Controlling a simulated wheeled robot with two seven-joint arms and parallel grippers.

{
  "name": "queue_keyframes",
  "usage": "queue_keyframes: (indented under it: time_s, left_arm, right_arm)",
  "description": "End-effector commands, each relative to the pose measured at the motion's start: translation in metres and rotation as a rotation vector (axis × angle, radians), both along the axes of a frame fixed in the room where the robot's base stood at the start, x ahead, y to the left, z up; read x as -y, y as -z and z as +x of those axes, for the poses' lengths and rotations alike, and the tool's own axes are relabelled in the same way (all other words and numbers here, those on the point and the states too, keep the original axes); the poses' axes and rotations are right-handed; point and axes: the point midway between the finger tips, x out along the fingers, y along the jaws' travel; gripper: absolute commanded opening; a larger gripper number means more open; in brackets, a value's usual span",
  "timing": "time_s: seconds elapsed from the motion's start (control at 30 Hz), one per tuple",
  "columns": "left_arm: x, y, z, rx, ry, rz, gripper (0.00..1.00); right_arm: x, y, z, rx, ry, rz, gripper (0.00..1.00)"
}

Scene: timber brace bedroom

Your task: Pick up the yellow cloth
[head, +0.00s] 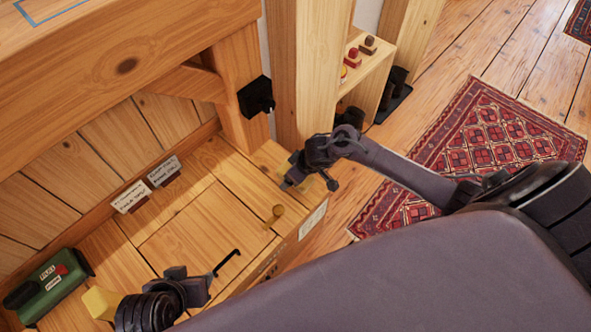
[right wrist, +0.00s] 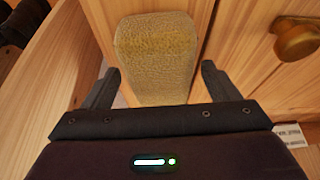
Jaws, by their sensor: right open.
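The yellow cloth (right wrist: 156,55) shows in the right wrist view as a thick, rough-textured, olive-yellow pad on the wooden surface. It lies between and just beyond the fingertips of my right gripper (right wrist: 158,75), which is open with a gap on both sides. In the head view my right gripper (head: 308,172) is low over the right end of the wooden top and largely hides the cloth. My left gripper (head: 185,285) is at the bottom left over the same top; its jaw opening is unclear.
A brass knob (head: 276,212) stands near the right gripper. A pale yellow block (head: 101,302) and a green box (head: 50,285) are at the left. Two labels (head: 146,184) stand along the back. A timber post (head: 295,70) rises close behind the right gripper; a red rug (head: 480,140) lies beyond.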

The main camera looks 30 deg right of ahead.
Motion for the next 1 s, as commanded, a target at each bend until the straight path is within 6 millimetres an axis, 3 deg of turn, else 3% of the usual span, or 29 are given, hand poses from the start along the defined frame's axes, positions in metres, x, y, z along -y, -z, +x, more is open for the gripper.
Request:
queue_keyframes:
  time_s: [0.63,1.0]
  left_arm:
    - [-0.0003,-0.0025,-0.0002,-0.001,-0.001,0.000,0.44]
    - [-0.0003,-0.0024,-0.0001,-0.001,-0.001,0.001,0.44]
  right_arm:
    - [0.0001,0.0051,-0.0003,-0.001,0.000,0.000,0.81]
    - [0.0001,0.0050,-0.0003,0.000,0.000,0.000,0.33]
